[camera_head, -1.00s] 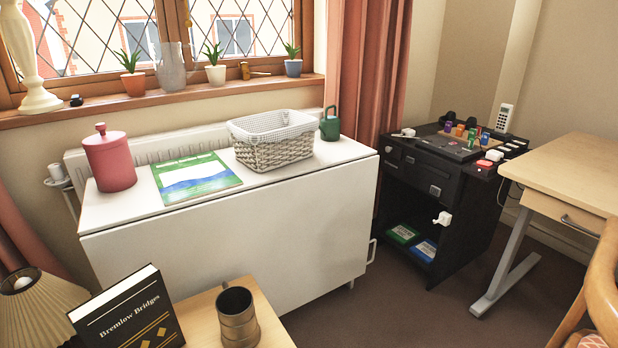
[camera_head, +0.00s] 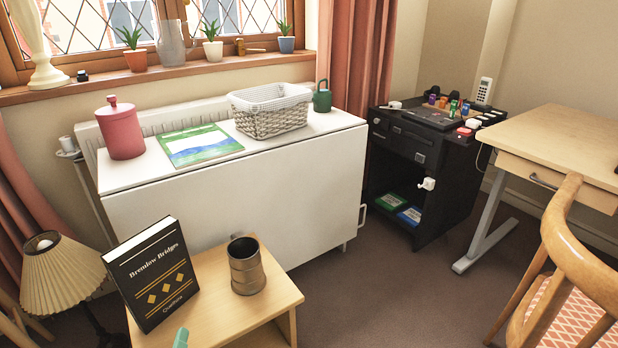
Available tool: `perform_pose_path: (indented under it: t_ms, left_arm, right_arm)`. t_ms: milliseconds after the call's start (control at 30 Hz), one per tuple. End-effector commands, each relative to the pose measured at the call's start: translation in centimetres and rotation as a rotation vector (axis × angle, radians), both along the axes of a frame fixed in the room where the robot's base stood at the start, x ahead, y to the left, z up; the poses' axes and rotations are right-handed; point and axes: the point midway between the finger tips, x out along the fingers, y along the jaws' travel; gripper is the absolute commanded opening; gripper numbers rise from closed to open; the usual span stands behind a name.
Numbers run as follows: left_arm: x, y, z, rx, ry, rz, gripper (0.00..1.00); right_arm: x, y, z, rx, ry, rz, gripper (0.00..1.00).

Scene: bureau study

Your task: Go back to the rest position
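Neither of my grippers shows clearly in the head view. A small teal-green piece (camera_head: 181,338) pokes in at the bottom edge in front of the book; I cannot tell what it is. A white drop-leaf table (camera_head: 235,205) stands under the window. On it are a red lidded jar (camera_head: 121,132), a green and blue magazine (camera_head: 200,147), a wicker basket (camera_head: 270,112) with a white lining and a green watering can (camera_head: 322,98).
A small wooden table (camera_head: 268,308) close in front bears a black book (camera_head: 152,272) and a metal tankard (camera_head: 246,268). A lamp (camera_head: 62,270) is at left. A black cabinet (camera_head: 405,165), desk (camera_head: 560,140) and wooden chair (camera_head: 560,235) stand right. Carpet between is clear.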

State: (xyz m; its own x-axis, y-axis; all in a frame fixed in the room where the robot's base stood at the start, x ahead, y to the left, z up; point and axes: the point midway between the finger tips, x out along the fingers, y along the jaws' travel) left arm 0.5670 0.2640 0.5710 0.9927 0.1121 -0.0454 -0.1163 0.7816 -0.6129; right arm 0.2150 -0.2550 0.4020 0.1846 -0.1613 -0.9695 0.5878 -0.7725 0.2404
Motion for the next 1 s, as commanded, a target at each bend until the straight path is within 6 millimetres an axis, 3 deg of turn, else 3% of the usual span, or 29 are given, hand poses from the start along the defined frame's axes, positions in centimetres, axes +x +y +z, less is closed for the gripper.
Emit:
perform_pose_path:
  t_ms: [133,233,300,400,567,667,767,833,1000]
  left_arm:
    - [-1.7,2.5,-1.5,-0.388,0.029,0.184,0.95]
    - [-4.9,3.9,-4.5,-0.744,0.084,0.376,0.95]
    - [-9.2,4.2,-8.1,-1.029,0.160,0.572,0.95]
    - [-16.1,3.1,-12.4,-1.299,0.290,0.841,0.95]
    - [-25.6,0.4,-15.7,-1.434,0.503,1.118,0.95]
    - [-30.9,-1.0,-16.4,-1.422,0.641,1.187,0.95]
    - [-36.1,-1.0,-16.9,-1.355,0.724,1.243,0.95]
    - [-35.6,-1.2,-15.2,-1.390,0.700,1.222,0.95]
    - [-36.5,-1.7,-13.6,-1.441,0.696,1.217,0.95]
  right_arm:
    - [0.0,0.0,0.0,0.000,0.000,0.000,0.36]
    - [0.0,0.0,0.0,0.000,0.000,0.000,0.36]
    - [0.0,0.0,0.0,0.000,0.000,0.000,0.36]
    - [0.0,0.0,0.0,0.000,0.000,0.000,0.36]
    - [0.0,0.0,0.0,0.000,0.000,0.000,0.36]
    - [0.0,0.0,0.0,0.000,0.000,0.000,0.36]
    - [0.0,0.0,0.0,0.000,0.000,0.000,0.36]
    - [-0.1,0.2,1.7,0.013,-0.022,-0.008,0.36]
    - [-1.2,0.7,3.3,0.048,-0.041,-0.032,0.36]
